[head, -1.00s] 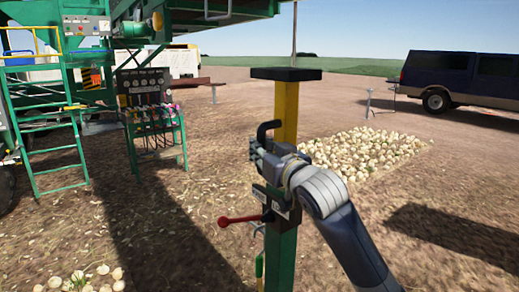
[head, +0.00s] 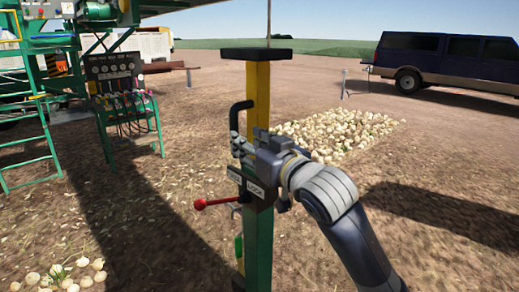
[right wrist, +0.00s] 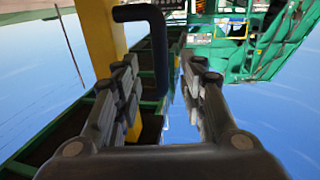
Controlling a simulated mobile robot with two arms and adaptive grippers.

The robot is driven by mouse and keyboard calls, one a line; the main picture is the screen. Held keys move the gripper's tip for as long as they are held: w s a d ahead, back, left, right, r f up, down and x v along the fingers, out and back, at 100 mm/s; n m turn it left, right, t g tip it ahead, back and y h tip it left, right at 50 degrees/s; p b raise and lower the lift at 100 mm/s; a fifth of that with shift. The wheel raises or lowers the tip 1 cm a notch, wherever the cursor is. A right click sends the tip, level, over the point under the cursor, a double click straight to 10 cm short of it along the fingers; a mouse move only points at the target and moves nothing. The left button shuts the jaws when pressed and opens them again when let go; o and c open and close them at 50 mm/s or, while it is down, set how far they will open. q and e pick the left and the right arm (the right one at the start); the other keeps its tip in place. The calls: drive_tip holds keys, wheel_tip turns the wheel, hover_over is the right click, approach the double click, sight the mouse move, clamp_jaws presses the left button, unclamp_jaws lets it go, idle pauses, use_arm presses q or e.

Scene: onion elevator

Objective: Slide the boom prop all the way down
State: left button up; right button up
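The boom prop is a yellow inner post (head: 258,85) with a black top plate (head: 256,54), standing upright in a green outer tube (head: 258,245). A bent black handle (head: 238,112) sticks out from the yellow post. It also shows in the right wrist view (right wrist: 158,45), between the finger lines. A red-knobbed lever (head: 202,203) points left beside a plate marked LOCK (head: 255,189). My right gripper (head: 240,145) is beside the post just below the handle, its fingers apart (right wrist: 163,65). I cannot tell whether it touches the handle. My left gripper is not in view.
A control stand (head: 122,85) with gauges and levers and a green ladder (head: 28,130) stand at left. An onion pile (head: 335,135) lies behind the prop, a few onions (head: 58,278) at lower left. A dark blue van (head: 445,62) is parked at right. The ground nearby is mostly clear.

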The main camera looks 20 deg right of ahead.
drive_tip(key=shift+s+d, duration=0.2)
drive_tip(key=shift+s, duration=0.9)
drive_tip(key=shift+s+d, duration=0.15)
drive_tip(key=shift+s, duration=0.95)
